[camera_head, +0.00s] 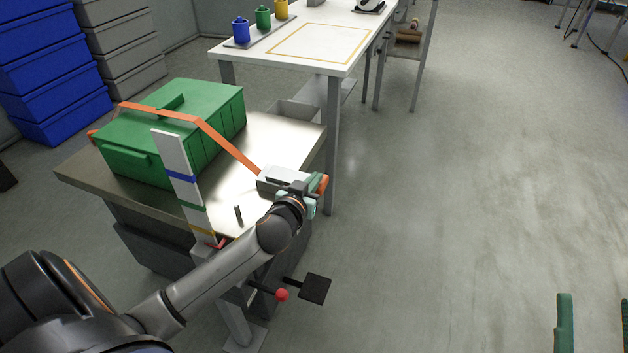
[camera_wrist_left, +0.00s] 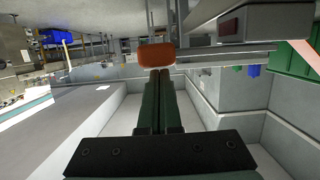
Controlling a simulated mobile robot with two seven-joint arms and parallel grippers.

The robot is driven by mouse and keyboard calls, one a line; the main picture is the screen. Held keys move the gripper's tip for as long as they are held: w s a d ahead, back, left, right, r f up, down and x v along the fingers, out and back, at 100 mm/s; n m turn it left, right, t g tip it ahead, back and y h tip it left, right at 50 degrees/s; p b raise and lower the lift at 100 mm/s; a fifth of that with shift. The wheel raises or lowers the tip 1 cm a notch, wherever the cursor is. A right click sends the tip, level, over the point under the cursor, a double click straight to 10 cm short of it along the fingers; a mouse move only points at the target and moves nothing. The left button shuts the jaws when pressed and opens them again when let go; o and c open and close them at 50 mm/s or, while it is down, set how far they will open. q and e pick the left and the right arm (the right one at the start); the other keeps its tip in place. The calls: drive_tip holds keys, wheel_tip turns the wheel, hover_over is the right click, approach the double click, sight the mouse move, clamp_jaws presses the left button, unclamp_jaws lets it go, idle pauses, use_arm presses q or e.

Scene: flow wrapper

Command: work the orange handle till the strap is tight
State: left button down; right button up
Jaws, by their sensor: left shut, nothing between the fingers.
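The orange handle (camera_head: 323,184) is at the right end of a grey ratchet block (camera_head: 283,180) on the metal table. The orange strap (camera_head: 228,145) runs over the green crate (camera_head: 170,130) and slopes down to the block. My left gripper (camera_head: 313,192) is at the handle and partly covers it. In the left wrist view the handle's orange end (camera_wrist_left: 156,54) lies just past my shut fingertips (camera_wrist_left: 158,72), with nothing between them. Contact cannot be told. My right gripper (camera_head: 595,325) shows at the lower right, green fingers wide apart, empty.
A white post (camera_head: 182,180) with blue, green and yellow bands stands in front of the crate, with a red piece (camera_head: 219,243) near its foot. A red knob (camera_head: 282,295) and black pad (camera_head: 315,289) stick out below the table (camera_head: 85,178). The floor to the right is clear.

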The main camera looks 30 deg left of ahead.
use_arm(q)
drive_tip(key=shift+f, duration=0.25)
drive_tip(key=f+m, duration=0.1)
drive_tip(key=f+m+b, duration=0.1)
drive_tip(key=f+y+b, duration=0.1)
drive_tip(key=f, duration=0.1)
drive_tip(key=shift+d+f+m, duration=0.1)
drive_tip(key=shift+d+m, duration=0.15)
drive_tip(key=shift+m, duration=0.15)
drive_tip(key=shift+a+f+m+y, duration=0.15)
drive_tip(key=shift+f+m+y, duration=0.25)
drive_tip(key=shift+f+m, duration=0.1)
use_arm(e)
drive_tip(key=s+r+n+y, duration=0.4)
drive_tip(key=r+y, duration=0.1)
drive_tip(key=shift+s+a+y, duration=0.35)
drive_tip(key=shift+a+y, duration=0.05)
